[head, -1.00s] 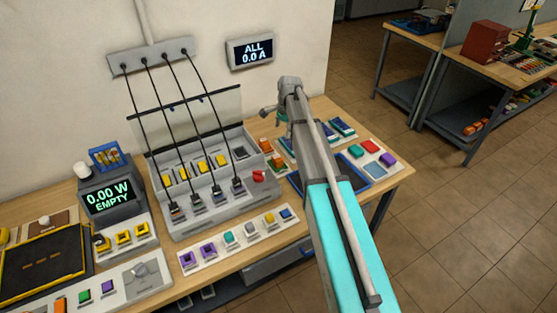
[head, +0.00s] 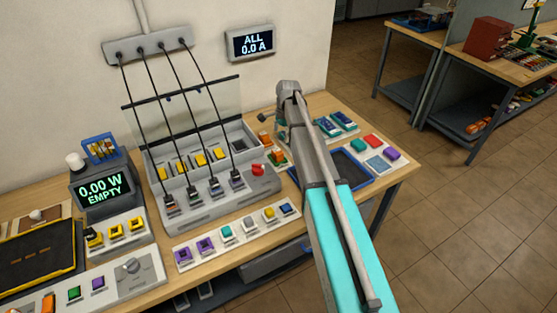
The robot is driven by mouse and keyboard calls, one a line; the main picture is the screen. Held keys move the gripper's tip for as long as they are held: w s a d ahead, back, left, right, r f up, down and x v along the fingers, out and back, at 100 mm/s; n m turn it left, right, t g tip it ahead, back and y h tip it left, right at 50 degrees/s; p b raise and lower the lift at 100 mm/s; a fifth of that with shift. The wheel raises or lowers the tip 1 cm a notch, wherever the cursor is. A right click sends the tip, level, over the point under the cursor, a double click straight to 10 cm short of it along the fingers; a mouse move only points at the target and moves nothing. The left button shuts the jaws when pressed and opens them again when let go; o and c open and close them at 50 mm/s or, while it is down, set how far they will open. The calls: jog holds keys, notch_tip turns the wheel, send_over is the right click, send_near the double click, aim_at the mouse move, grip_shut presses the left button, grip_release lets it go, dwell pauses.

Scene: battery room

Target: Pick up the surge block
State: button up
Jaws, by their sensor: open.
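I cannot tell which block is the surge block; no label is readable. Small coloured blocks stand on the bench: orange ones (head: 277,156) close to the arm's end, blue-teal ones (head: 343,121) behind it, and a pad at right with teal, red (head: 373,140), blue and purple (head: 391,154) blocks. A front strip holds purple (head: 205,245), teal, white, yellow and blue (head: 286,208) blocks. My gripper (head: 266,118) is at the arm's far end over the back of the bench, mostly hidden by the wrist. It is open, and I see nothing held.
A grey charger rack (head: 215,200) with yellow blocks, hanging black leads and a raised clear lid stands left of my arm. A dark blue tray (head: 367,180) lies right of it, partly covered by the arm. A meter (head: 103,190) reads "0.00 W EMPTY". Floor is clear at right.

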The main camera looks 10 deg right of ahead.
aim_at(277, 151)
jog(key=shift+a+f+b, duration=0.15)
jog(key=shift+f+b, duration=0.5)
jog(key=shift+f, duration=0.15)
jog(key=shift+a+f+b, duration=0.1)
jog(key=shift+f+b, duration=0.5)
jog(key=shift+f, duration=0.15)
jog(key=shift+s+a+f+b, duration=0.1)
jog(key=shift+a+f+b, duration=0.15)
jog(key=shift+f+b, duration=1.05)
jog(key=shift+s+a+f+b, duration=0.1)
jog(key=shift+a+f+b, duration=0.1)
jog(key=shift+f+b, duration=1.1)
jog(key=shift+r, duration=0.1)
jog(key=c, duration=1.3)
jog(key=shift+o, duration=0.2)
jog(key=shift+r, duration=0.1)
